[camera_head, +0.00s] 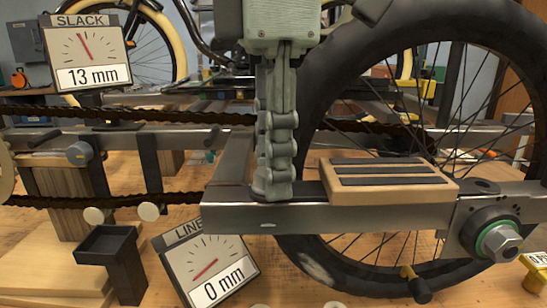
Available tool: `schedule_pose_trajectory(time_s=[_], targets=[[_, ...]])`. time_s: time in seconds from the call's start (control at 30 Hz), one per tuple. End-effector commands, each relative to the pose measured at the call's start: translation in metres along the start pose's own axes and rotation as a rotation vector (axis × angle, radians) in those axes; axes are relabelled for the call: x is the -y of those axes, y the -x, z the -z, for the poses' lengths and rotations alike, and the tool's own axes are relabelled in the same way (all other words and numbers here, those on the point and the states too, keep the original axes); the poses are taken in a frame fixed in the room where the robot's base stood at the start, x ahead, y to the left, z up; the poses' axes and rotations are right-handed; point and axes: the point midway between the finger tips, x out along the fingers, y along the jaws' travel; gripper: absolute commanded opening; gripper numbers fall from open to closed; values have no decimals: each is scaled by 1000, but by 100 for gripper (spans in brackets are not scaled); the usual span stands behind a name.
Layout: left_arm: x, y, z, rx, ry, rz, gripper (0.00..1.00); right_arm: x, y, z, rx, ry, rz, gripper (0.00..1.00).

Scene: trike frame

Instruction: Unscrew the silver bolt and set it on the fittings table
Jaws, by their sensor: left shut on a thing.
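My left gripper (272,188) comes down from the top middle and points straight down at the metal frame rail (300,216). Its fingers are together, with the tips at the rail's upper side, left of a wooden block. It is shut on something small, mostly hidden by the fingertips. I take this to be the silver bolt, but its head and thread do not show. A large silver hex nut (503,243) with a green ring sits at the rail's right end, apart from the gripper. My right gripper is not in view. I cannot pick out the fittings table.
The wooden block with dark strips (388,180) lies on the rail close right of the gripper. The black wheel (325,80) stands behind it. A slack gauge (86,52) reads 13 mm and a line gauge (207,268) reads 0 mm. A chain (150,115) runs left.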

Motion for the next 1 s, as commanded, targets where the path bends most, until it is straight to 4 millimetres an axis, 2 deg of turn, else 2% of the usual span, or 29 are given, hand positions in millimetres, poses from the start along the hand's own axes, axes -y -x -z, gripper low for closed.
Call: schedule_pose_trajectory(time_s=[0.1, 0.23, 0.53, 0.57, 0.63, 0.9, 1.0], targets=[[-1, 0, 0, -1, 213, 0, 0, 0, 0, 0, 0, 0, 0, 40], [-2, 0, 1, -1, 386, 0, 0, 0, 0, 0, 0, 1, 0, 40], [-2, 0, 1, -1, 441, 1, 0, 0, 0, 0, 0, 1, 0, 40], [-2, 0, 1, -1, 441, 1, 29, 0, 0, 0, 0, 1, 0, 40], [-2, 0, 1, -1, 441, 1, 37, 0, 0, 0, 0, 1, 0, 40], [-2, 0, 0, 0, 435, 1, 38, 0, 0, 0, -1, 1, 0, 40], [-2, 0, 0, 0, 352, 3, 38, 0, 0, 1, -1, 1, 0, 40]])
